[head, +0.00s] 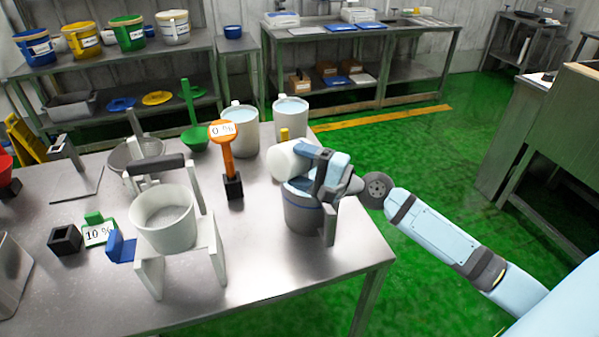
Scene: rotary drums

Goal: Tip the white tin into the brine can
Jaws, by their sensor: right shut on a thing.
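The white tin (286,161) lies tilted on its side above the blue-grey can (303,219). My right gripper (312,164) is shut on the tin and comes in from the right. The can stands upright on the metal table, with a blue band around it and bluish contents visible below the tin. No label reading brine is legible on this can. The gripper hides part of the can's rim, and the tin's mouth cannot be made out clearly. My left gripper is not in view.
On the table (262,270), a white pot (163,222) sits in a stand at left, near a green "10 %" sign (98,233). An orange "0 %" sign (224,141) stands beside a white jug (241,125). Another pale jug (291,117) stands behind the tin.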

